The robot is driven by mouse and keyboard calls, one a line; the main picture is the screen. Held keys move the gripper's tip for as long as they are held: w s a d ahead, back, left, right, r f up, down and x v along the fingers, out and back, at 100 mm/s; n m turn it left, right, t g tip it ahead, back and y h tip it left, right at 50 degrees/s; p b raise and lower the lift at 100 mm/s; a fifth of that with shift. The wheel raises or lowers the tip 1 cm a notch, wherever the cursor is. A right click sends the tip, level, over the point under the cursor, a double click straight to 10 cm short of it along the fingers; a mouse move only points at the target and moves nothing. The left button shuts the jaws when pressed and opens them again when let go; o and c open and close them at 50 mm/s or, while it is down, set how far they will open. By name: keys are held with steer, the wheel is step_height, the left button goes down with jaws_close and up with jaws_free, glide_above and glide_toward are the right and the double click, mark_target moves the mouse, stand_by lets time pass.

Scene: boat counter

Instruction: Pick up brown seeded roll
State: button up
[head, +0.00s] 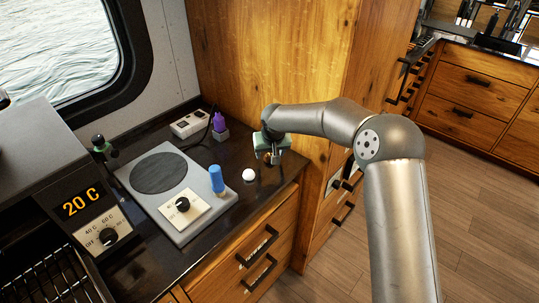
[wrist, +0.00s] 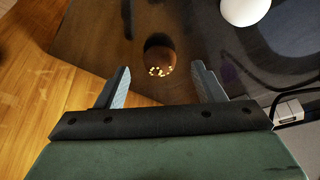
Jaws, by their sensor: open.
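The brown seeded roll (wrist: 160,57) is small and round, with pale seeds on the side toward my gripper. It lies on the dark counter near the counter's edge. In the wrist view it sits ahead of my gripper (wrist: 161,85), roughly centred between the fingers and apart from both. My gripper is open and empty. In the head view my gripper (head: 269,157) points down over the counter's right end, and the roll (head: 267,156) is mostly hidden behind the fingers.
A white egg-like object (head: 249,175) lies just left of my gripper. A blue-capped bottle (head: 217,180), a purple bottle (head: 219,124) and a hotplate (head: 160,174) stand further left. A wooden cabinet wall (head: 270,50) rises close behind my gripper.

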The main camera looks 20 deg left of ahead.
steer(key=shift+x, duration=1.2)
steer(key=c, duration=1.1)
steer(key=shift+o, duration=0.2)
